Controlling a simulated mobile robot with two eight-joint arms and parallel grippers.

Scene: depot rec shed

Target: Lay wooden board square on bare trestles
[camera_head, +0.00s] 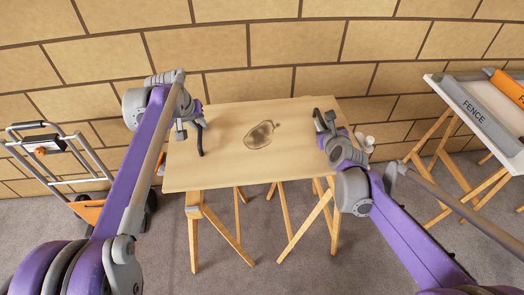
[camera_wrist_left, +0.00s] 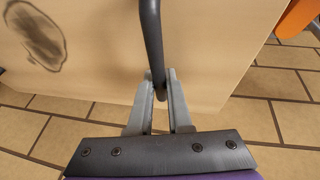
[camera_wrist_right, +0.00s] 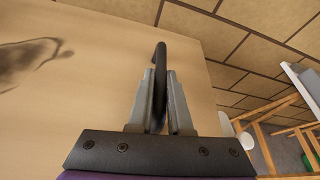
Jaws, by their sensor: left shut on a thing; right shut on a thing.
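The wooden board (camera_head: 230,168) is pale, with a dark oval mark (camera_head: 262,134) on its top. It is over the wooden trestles, whose left legs (camera_head: 194,240) and right legs (camera_head: 309,222) show below its front edge. The board hides their tops, so I cannot tell whether it touches them. My left gripper (camera_head: 188,128) is shut on a dark handle at the board's left; this handle (camera_wrist_left: 152,40) fills the left wrist view's middle. My right gripper (camera_head: 328,134) is shut on the dark handle (camera_wrist_right: 160,75) at the board's right.
A trestle table at the right holds a grey box marked FENCE (camera_head: 475,108) and an orange box (camera_head: 510,88). A hand truck (camera_head: 62,150) stands at the left. White objects (camera_head: 364,141) show past the board's right edge. A block wall (camera_head: 240,50) is close behind. Carpet in front is clear.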

